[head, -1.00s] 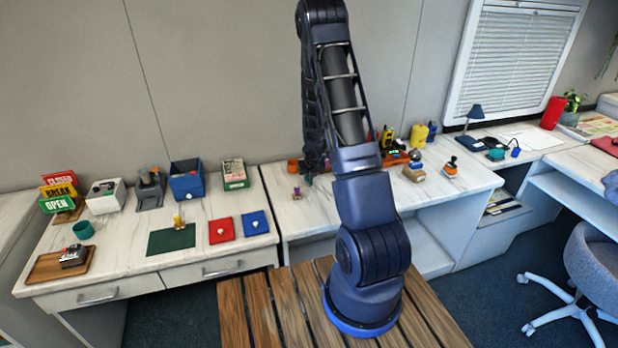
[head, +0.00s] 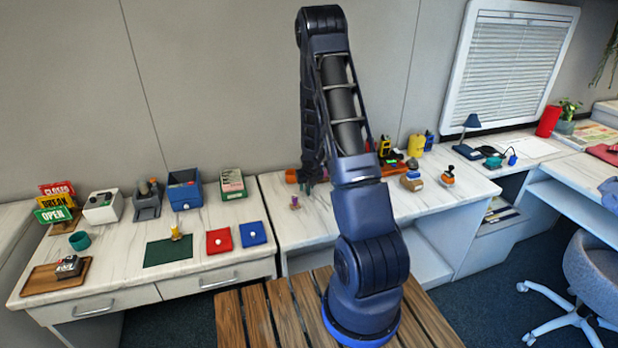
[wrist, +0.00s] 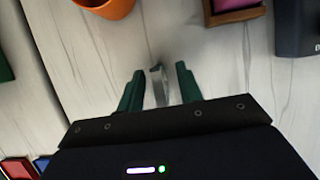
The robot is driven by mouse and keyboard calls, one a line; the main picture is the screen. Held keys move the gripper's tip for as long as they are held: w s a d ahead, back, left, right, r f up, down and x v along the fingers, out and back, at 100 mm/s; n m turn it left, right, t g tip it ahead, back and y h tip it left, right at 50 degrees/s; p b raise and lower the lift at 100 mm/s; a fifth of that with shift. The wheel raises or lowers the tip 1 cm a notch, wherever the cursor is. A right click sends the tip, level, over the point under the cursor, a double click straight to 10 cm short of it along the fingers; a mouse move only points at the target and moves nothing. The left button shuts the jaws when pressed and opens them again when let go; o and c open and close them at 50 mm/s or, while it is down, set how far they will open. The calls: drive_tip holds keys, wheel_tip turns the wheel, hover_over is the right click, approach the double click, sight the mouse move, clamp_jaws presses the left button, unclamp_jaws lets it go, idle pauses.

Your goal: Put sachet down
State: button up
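In the wrist view a thin, pale grey piece (wrist: 158,86), which may be the sachet, shows between the two green fingers of my gripper (wrist: 159,82). A narrow gap shows on each side of it, so the fingers look open around it. I cannot tell whether it rests on the marbled white tabletop (wrist: 75,70) below. In the head view my gripper (head: 308,184) hangs low over the middle table, partly behind my arm, and the piece cannot be made out there.
An orange cup (wrist: 105,5) and a magenta-lined tray (wrist: 235,10) lie beyond the fingers. A dark block (wrist: 297,28) is at right. A small purple item (head: 295,202) stands near my gripper. Red (head: 219,239) and blue (head: 252,233) mats lie on the left table.

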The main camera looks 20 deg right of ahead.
drive_tip(key=s+r+m+h, duration=0.1)
drive_tip(key=s+r+m, duration=0.5)
drive_tip(key=r, duration=0.5)
drive_tip(key=s+r+m+h, duration=0.1)
drive_tip(key=s+r+m, duration=0.45)
drive_tip(key=r, duration=0.45)
drive_tip(key=s+r+m+h, duration=0.2)
drive_tip(key=s+r+m, duration=0.35)
drive_tip(key=r, duration=0.55)
drive_tip(key=s+a+r+m+y, duration=0.2)
drive_tip(key=s+r+m, duration=0.3)
drive_tip(key=s+m, duration=0.4)
drive_tip(key=s+a+r+m+y, duration=0.2)
drive_tip(key=s+a+r+m, duration=0.2)
drive_tip(key=s+m, duration=0.6)
drive_tip(key=shift+s+r, duration=0.5)
drive_tip(key=shift+s, duration=1.2)
drive_tip(key=shift+a, duration=0.1)
